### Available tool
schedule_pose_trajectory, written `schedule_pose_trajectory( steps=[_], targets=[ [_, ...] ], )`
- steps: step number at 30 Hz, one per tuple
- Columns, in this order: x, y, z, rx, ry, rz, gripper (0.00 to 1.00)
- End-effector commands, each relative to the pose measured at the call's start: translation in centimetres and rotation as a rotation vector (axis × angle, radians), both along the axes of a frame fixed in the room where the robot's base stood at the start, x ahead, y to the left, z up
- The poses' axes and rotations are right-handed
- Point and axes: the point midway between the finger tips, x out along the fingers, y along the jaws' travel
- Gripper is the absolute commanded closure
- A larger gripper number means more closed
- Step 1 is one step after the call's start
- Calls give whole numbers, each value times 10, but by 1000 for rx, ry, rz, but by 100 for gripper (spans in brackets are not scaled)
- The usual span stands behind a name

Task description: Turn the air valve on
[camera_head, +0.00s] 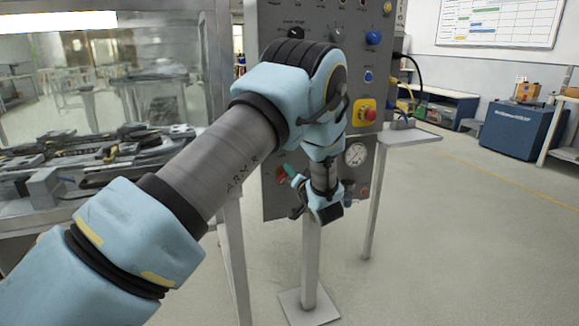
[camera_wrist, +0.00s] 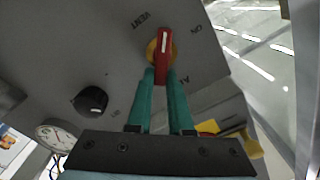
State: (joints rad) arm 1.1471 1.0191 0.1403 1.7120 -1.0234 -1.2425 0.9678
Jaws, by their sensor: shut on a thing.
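The air valve has a red lever handle (camera_wrist: 163,48) on a round yellow base (camera_wrist: 152,52), set on a grey panel. In the wrist view the handle stands nearly upright, its upper end between the printed words VENT and ON. My gripper (camera_wrist: 163,76) has its two teal fingers closed on the handle's lower end. In the head view my gripper (camera_head: 289,171) is at the lower left of the control panel (camera_head: 275,150), with a bit of the red valve (camera_head: 282,178) showing beside it. My arm hides part of the panel.
A black knob (camera_wrist: 91,101) and a pressure gauge (camera_wrist: 56,137) are near the valve. A red emergency button (camera_head: 367,112) on yellow sits higher up. A glass-fronted machine (camera_head: 110,100) stands left of the panel. Open floor lies to the right.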

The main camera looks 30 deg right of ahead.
Motion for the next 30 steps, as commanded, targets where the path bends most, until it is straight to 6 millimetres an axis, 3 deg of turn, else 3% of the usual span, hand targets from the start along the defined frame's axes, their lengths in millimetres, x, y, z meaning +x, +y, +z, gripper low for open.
schedule_pose_trajectory(
  steps=[18,30],
  targets=[
    [-2,-8,-12,572,-68,-1,100],
    [-2,-8,-19,824,-98,0,100]
  ],
)
